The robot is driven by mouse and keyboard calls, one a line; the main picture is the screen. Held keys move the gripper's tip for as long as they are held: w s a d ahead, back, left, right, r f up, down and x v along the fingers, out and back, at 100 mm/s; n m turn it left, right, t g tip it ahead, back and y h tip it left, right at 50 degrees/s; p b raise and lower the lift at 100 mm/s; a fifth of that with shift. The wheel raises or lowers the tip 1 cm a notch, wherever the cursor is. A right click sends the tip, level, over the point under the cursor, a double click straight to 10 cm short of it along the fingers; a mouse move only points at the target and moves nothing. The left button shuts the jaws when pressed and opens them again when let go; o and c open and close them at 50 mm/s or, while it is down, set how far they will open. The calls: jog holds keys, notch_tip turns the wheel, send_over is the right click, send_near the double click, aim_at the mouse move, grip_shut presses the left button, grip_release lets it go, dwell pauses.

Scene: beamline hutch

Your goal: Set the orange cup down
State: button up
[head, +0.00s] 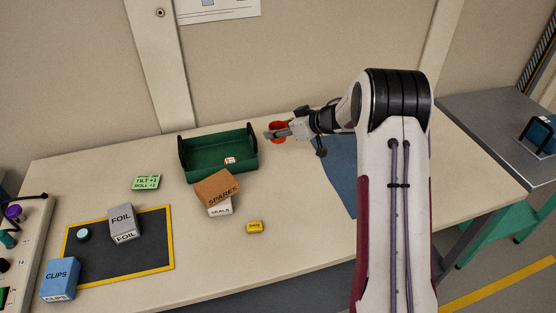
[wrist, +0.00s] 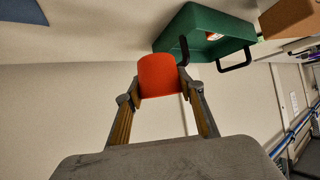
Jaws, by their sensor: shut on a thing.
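The orange cup (wrist: 158,76) is held between the two fingers of my gripper (wrist: 160,92) in the wrist view. In the head view the cup (head: 277,126) shows as a small red-orange shape, partly hidden by my gripper (head: 272,134). My gripper is shut on the cup near the back of the table, just right of the green tray. I cannot tell whether the cup touches the table.
The green tray (head: 183,171) holds a small labelled item. In front are a brown SPARES box (head: 216,186) on a white SEALS box (head: 219,209), and a yellow block (head: 255,227). A blue mat (head: 341,170) lies right. Bare table (head: 300,215) lies between.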

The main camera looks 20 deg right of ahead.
send_over(278, 162)
jog(key=shift+f, duration=3.1)
jog(key=shift+f, duration=1.85)
jog(key=shift+f, duration=0.1)
jog(key=o, duration=1.1)
jog(key=shift+s+d+r, duration=0.35)
jog(key=shift+d+r, duration=0.05)
jog(key=shift+r, duration=0.1)
jog(key=v, duration=1)
jog(key=shift+s+d+r, duration=0.15)
jog(key=shift+s+r, duration=0.05)
jog(key=shift+s, duration=0.05)
